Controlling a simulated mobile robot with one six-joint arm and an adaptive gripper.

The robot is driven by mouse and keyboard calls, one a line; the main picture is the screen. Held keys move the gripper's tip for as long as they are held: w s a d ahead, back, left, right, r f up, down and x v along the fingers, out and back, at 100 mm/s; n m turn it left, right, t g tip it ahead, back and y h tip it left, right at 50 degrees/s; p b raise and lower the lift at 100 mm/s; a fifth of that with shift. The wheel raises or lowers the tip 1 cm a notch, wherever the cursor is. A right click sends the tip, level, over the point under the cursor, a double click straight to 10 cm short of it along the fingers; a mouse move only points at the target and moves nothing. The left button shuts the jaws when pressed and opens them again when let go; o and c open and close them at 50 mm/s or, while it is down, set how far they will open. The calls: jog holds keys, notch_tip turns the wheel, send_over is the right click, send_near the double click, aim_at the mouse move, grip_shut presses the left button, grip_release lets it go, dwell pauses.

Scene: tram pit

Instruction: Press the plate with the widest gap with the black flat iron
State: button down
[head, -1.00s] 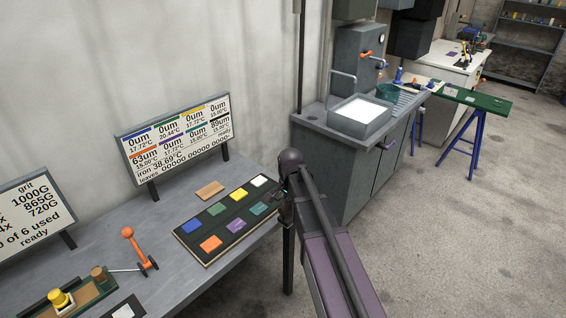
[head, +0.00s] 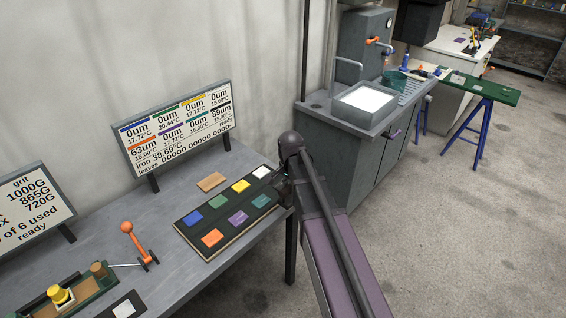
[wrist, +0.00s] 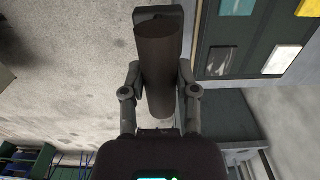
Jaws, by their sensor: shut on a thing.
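My gripper (wrist: 160,76) is shut on a dark, rounded handle (wrist: 158,50) in the wrist view. This appears to be the black flat iron; its flat face is not clear. In the head view my gripper (head: 285,186) is by the right end of the dark plate board (head: 207,240). Blue (head: 192,219), green (head: 218,202), yellow (head: 241,186), white (head: 261,172), orange (head: 212,238), purple (head: 238,217) and teal (head: 261,201) plates show. The board's near right corner is hidden by my arm. The readout (head: 178,128) shows 89um under a black bar and 63um under orange.
An orange lever (head: 135,239) and a yellow-knobbed fixture (head: 60,295) are on the bench's left part. A tan block (head: 211,181) lies behind the board. A grey sink unit (head: 350,150) stands to the right, with open floor in front.

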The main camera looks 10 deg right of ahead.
jog(key=w, duration=1.3)
jog(key=shift+a+r, duration=0.2)
jog(key=shift+r, duration=0.05)
jog(key=shift+f+b, duration=1.35)
jog(key=shift+f, duration=0.25)
jog(key=shift+f, duration=0.15)
jog(key=shift+f+b, duration=0.35)
jog(key=shift+b, duration=0.2)
jog(key=shift+f, duration=0.25)
jog(key=shift+r, duration=0.1)
jog(key=shift+r, duration=0.1)
